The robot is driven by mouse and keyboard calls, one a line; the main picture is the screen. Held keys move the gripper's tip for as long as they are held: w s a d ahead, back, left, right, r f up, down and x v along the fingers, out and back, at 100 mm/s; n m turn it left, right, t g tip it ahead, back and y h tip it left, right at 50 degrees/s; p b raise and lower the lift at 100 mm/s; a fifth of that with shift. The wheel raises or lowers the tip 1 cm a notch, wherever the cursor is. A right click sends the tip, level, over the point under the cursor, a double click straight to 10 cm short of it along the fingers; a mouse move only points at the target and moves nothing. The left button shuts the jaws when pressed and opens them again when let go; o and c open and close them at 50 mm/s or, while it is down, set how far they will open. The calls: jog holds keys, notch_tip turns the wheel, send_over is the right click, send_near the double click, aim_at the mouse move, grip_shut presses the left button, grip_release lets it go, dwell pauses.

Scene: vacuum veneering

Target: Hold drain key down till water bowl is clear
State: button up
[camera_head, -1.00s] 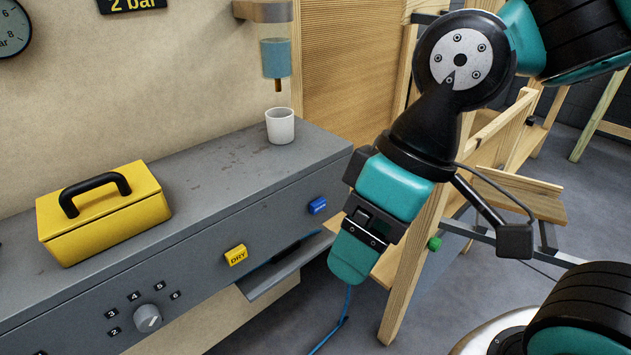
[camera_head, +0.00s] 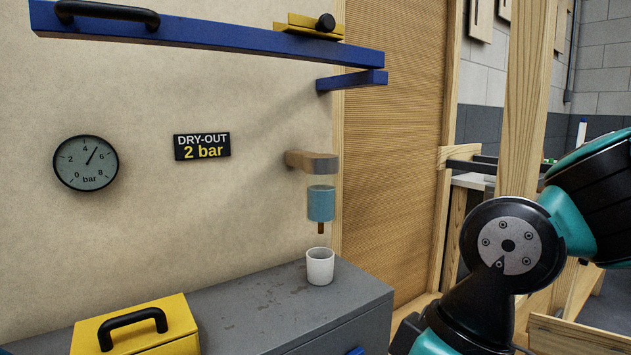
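The water bowl (camera_head: 321,203) is a clear cup with blue water in it, hanging from a wall bracket (camera_head: 313,161). A small brown drain tip (camera_head: 321,228) points down from it. A white cup (camera_head: 320,266) stands on the grey cabinet below the tip. A blue key shows only a sliver (camera_head: 356,351) at the bottom edge on the cabinet front; I cannot tell whether it is the drain key. My gripper is out of view below the frame; only my arm shows at the right.
A round pressure gauge (camera_head: 86,163) reads near 5 bar beside a "DRY-OUT 2 bar" sign (camera_head: 202,146). A yellow toolbox (camera_head: 140,331) sits on the grey cabinet (camera_head: 248,302). A blue shelf (camera_head: 230,38) overhangs above. Wooden frames stand at right.

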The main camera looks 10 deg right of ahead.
grip_shut()
dwell(1.6)
